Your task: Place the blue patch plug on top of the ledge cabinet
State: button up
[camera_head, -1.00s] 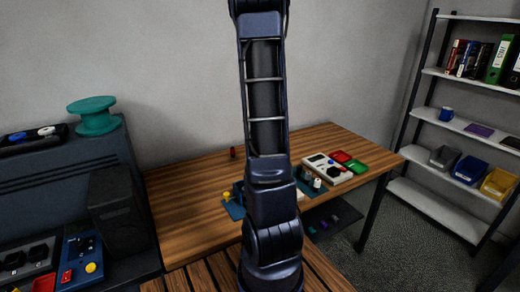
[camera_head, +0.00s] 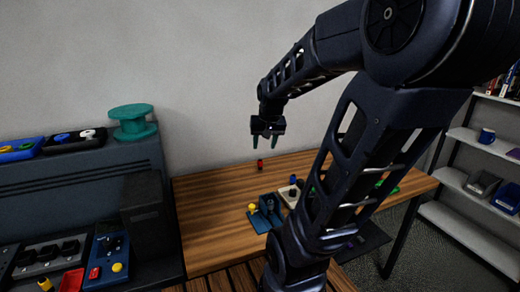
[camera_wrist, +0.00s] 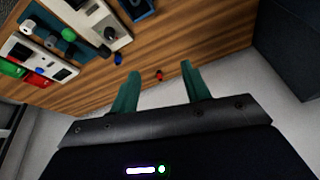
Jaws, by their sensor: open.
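A small blue plug (camera_head: 293,180) stands on the wooden table, behind a pale device box; it also shows in the wrist view (camera_wrist: 118,58). I take it for the blue patch plug. My gripper (camera_head: 265,140), with green fingers, is open and empty, in the air above the back of the table. In the wrist view its fingers (camera_wrist: 158,72) point toward the table, with the blue plug left of them. The blue-grey cabinet (camera_head: 90,185) at the left, probably the ledge cabinet, has a raised top bearing trays and a teal spool (camera_head: 133,122).
A small red piece (camera_head: 260,165) stands near the table's back edge. A blue plate with a yellow knob (camera_head: 253,209) lies at the table's front. The table's left part is bare. Shelves (camera_head: 470,178) stand at right.

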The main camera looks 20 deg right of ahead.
jog(key=s+a+r+n, duration=0.2)
jog(key=s+a, duration=0.4)
jog(key=s, duration=0.4)
jog(key=shift+r+n, duration=0.4)
jog(key=shift+r, duration=0.4)
jog(key=shift+s+a, duration=0.1)
jog(key=shift+s, duration=0.1)
jog(key=c, duration=0.4)
jog(key=shift+o, duration=0.2)
jog(key=n+g+h, duration=0.4)
jog(key=n+g, duration=0.1)
jog(key=n, duration=1)
send_near(293, 175)
jog(key=x, duration=0.2)
jog(key=shift+x, duration=5.05)
